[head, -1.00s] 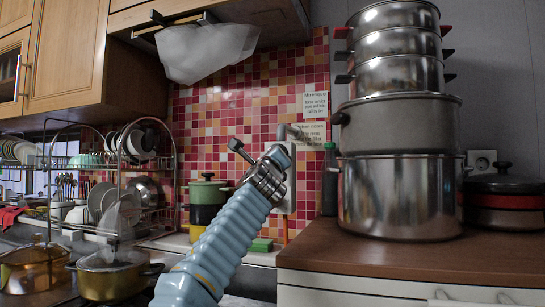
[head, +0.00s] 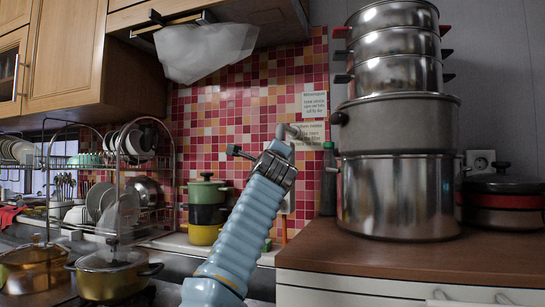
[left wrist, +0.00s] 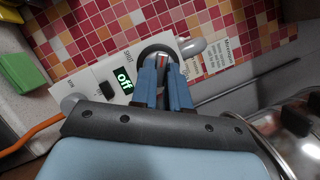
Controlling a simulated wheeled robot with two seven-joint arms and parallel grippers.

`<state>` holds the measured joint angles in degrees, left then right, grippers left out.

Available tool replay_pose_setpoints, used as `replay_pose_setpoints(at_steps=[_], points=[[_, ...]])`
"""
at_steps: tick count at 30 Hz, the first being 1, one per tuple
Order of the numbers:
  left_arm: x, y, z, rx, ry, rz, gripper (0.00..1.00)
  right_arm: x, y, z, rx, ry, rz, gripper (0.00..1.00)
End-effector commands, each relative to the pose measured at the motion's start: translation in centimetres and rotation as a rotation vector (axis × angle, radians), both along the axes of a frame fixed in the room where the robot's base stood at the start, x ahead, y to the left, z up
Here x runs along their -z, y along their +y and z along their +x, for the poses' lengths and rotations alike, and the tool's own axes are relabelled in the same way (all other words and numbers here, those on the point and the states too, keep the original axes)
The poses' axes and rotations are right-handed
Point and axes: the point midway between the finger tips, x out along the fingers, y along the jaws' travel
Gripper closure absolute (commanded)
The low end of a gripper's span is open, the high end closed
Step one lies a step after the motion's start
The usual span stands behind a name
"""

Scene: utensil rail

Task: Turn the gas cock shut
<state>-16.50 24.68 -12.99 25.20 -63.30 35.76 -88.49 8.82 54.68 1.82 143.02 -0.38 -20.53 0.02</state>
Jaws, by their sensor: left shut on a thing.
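The gas cock (left wrist: 161,58) sits on a white panel (left wrist: 92,77) on the tiled wall, in the left wrist view. The panel has a lit green display reading "Off" and a printed word that looks like "Shut". A small red and pale part of the cock shows against a dark round surround. My left gripper (left wrist: 164,72) has its two blue fingers closed on the cock's handle, partly hiding it. In the head view my left gripper (head: 281,148) reaches the wall, and its own body hides the cock. My right gripper is not in view.
A grey pipe end (head: 291,130) projects just above the gripper. Stacked steel pots (head: 398,195) and a green-capped bottle (head: 329,180) stand close on the right. Pots (head: 207,190) and a dish rack (head: 160,190) stand left. An orange hose (left wrist: 35,133) hangs below the panel.

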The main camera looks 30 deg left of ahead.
Motion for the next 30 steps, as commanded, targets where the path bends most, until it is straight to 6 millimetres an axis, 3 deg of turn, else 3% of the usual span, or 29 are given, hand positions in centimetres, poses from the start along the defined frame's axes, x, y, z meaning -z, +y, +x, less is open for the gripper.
replay_pose_setpoints(at_steps=[1,2,6,14,19,30], points=[[0.0,0.0,0.0,0.0,0.0,0.0,1.0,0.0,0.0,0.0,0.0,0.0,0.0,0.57],[0.0,0.0,0.0,-0.001,-0.001,0.0,0.81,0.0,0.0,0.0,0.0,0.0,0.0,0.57],[0.0,0.0,0.0,0.0,0.001,0.001,0.6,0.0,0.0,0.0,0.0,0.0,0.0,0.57],[0.0,0.0,0.0,0.0,0.001,0.001,0.6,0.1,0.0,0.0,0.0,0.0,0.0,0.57],[0.7,-0.7,-1.0,0.001,0.0,0.001,0.6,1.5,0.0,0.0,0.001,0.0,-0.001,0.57],[2.8,-5.1,-7.7,0.006,-0.003,0.0,0.6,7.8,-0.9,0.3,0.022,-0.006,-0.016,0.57]])
